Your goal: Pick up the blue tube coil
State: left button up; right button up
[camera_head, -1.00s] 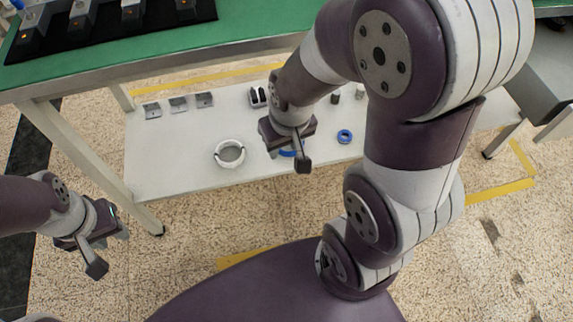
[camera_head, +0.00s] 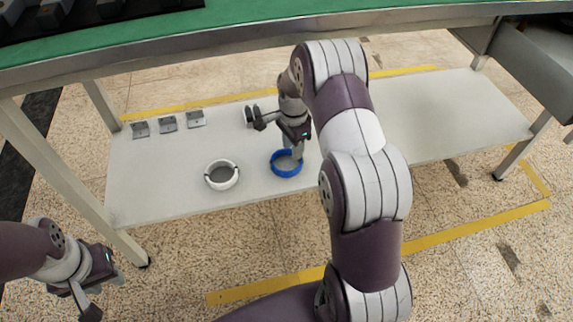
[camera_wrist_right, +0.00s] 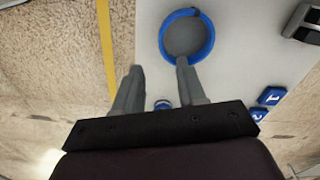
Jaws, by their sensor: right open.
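The blue tube coil (camera_head: 286,174) lies flat on the pale lower shelf (camera_head: 150,190), right of a white coil (camera_head: 222,186). My right gripper (camera_head: 279,138) is open at the coil's far side, its fingers spread. In the right wrist view the blue coil (camera_wrist_right: 211,40) lies just past the fingertips of the gripper (camera_wrist_right: 158,68). One fingertip overlaps its near rim in the picture; I cannot tell whether it touches. My left gripper (camera_head: 103,294) looks open and empty, off the shelf at lower left.
Grey brackets (camera_head: 167,123) stand at the shelf's back left. In the right wrist view a small blue item (camera_wrist_right: 162,104) and blue lettered blocks (camera_wrist_right: 270,96) show. The shelf's right part is bare.

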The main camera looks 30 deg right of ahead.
aim_at(295, 169)
jog(key=f+b, duration=0.2)
jog(key=f, duration=0.1)
jog(key=f+b, duration=0.2)
jog(key=f, duration=0.2)
jog(key=d+f+b, duration=0.1)
jog(key=f+b, duration=0.1)
jog(key=f, duration=0.1)
jog(key=shift+f, duration=0.3)
jog(key=shift+r, duration=0.2)
jog(key=shift+a, duration=0.1)
grip_shut()
